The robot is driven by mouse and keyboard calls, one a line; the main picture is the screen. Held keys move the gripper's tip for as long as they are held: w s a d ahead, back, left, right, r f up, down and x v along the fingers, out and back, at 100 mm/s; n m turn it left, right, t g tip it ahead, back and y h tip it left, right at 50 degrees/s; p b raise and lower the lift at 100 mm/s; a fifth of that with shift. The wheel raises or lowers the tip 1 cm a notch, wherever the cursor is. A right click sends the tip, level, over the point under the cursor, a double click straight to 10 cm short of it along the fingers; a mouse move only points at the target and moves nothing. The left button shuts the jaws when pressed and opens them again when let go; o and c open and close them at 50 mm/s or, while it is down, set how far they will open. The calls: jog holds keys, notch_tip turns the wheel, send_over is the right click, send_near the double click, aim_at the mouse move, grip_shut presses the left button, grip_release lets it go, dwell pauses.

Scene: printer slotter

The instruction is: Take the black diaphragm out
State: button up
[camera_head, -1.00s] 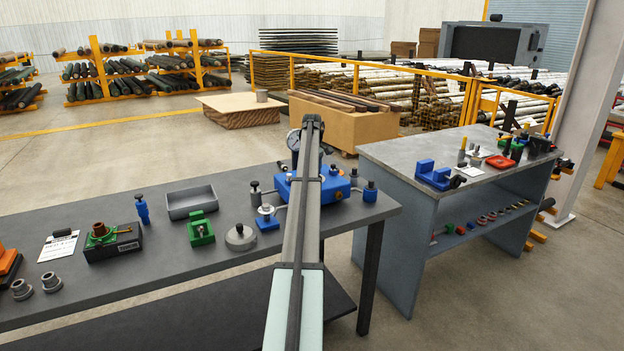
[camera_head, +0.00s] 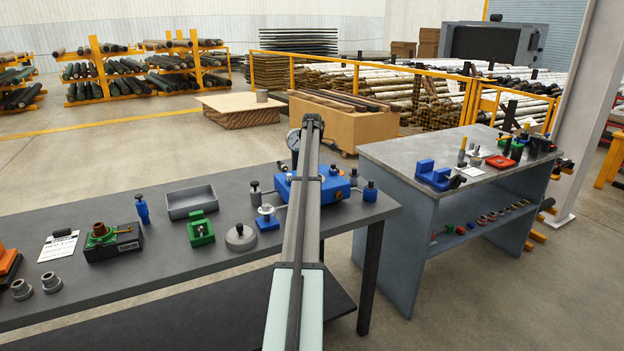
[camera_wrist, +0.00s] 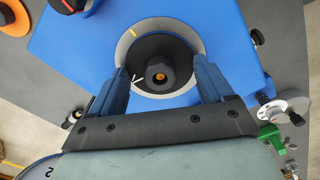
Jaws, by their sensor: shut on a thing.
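The black diaphragm (camera_wrist: 150,50) is a dark round disc with a black knob and an orange centre in the wrist view. It sits inside a light grey ring (camera_wrist: 128,38) in the top of a blue housing (camera_wrist: 75,52). The fingertips' exact contact is hard to see. In the head view my arm hides the gripper, and the blue housing (camera_head: 338,184) shows behind it.
Around the housing on the dark bench (camera_head: 170,255) stand a gauge (camera_head: 293,139), a blue knobbed piece (camera_head: 267,217), a grey round weight (camera_head: 240,237), a green block (camera_head: 201,231) and a grey tray (camera_head: 191,203). A second bench (camera_head: 400,160) with parts stands at the right.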

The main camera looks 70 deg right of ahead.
jog(key=shift+r, duration=0.15)
jog(key=shift+r, duration=2.65)
